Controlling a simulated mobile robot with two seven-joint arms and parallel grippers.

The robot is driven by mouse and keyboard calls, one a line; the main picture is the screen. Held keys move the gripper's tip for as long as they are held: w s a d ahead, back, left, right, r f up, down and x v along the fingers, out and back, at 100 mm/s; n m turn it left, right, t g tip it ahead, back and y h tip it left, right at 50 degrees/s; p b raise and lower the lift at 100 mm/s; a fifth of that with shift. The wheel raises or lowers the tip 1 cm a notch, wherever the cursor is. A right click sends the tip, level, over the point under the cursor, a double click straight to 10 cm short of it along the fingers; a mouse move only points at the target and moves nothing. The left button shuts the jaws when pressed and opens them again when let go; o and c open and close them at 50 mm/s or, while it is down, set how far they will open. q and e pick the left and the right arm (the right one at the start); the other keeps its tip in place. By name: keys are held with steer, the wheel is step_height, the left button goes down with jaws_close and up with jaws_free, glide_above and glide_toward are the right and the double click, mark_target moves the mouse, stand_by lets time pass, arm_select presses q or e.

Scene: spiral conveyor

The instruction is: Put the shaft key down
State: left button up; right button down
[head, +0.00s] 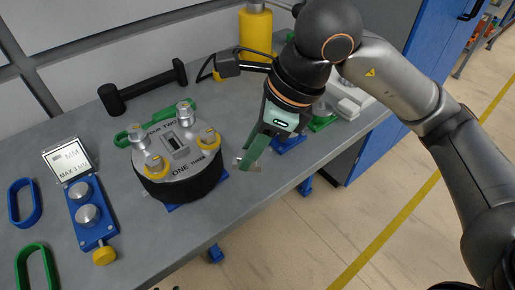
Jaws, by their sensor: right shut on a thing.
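My right gripper (246,163) comes in from the upper right and points down, just right of a round fixture. Its green fingers are shut on a small grey metal piece, the shaft key (238,161), mostly hidden by the fingers. Whether the key touches the bench is hard to tell. The round fixture (178,187) has a black body and a grey top with a dark slot, number words and several clamps, some with yellow rings. My left gripper is not in view.
The grey bench (245,212) is clear in front of the gripper. A black dumbbell-shaped tool (148,91) lies behind the fixture. A blue plate with metal knobs (93,232), a sign (70,157) and blue and green loops stand left. A yellow cylinder (256,30) stands behind.

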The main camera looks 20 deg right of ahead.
steer(key=w+d+f, duration=0.1)
steer(key=w+f, duration=0.1)
steer(key=w, duration=0.1)
steer(key=w+d+f, duration=0.1)
steer(key=w+f, duration=0.1)
steer(key=w, duration=0.1)
steer(key=w+d+f, duration=0.2)
steer(key=w+f, duration=0.1)
steer(key=shift+w+p, duration=0.15)
steer(key=shift+p, duration=0.2)
steer(key=shift+w+d+f, duration=0.2)
steer(key=shift+w+f, duration=0.35)
steer(key=shift+f, duration=0.2)
step_height(320, 180, down, 4)
steer(key=shift+w+d+r, duration=0.1)
steer(key=shift+w+r, duration=0.05)
steer(key=shift+r, duration=0.1)
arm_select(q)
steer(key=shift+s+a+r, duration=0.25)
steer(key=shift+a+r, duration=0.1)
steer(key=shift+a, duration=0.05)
arm_select(e)
steer(key=shift+f, duration=0.15)
steer(key=c, duration=0.7)
jaws_free()
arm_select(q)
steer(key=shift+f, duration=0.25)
